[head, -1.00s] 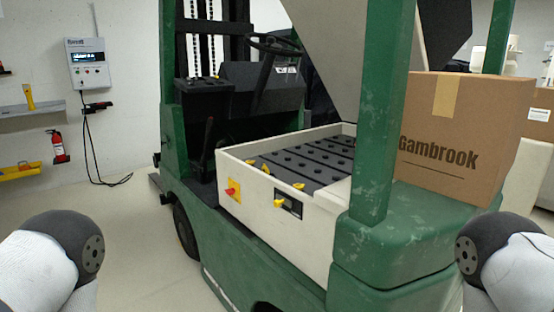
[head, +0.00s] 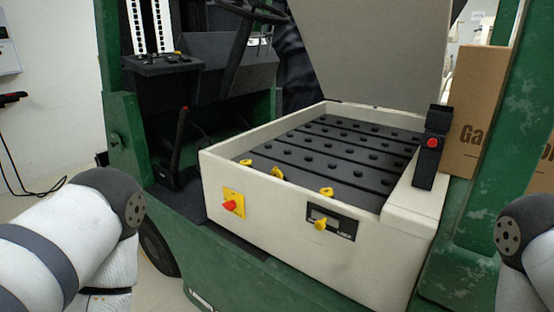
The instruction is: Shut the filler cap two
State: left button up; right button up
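The open battery compartment of the green forklift shows a dark battery top (head: 300,165) with rows of round black caps. Three yellow caps stand out along its front edge: a left one (head: 246,162), a middle one (head: 277,173) and a right one (head: 327,192). They look raised or tilted open, but they are small, and no number can be read to tell which is cap two. Only links of my two arms show, at the lower left and lower right. Both grippers are out of view, and nothing of mine touches the caps.
The pale compartment wall (head: 280,225) carries a red knob (head: 230,206) and a yellow key switch (head: 320,224). The raised cover (head: 375,50) stands behind the battery. A black handle with a red button (head: 431,145) is at the right, near a green post (head: 495,140) and a cardboard box (head: 475,110).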

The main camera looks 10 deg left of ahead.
aim_at(275, 172)
jog(key=i+j+z, duration=0.2)
jog(key=j, duration=0.25)
jog(key=j+z, duration=0.2)
jog(key=j, duration=0.3)
jog(key=i+j+z, duration=0.2)
jog(key=j, duration=0.3)
jog(key=k, duration=0.05)
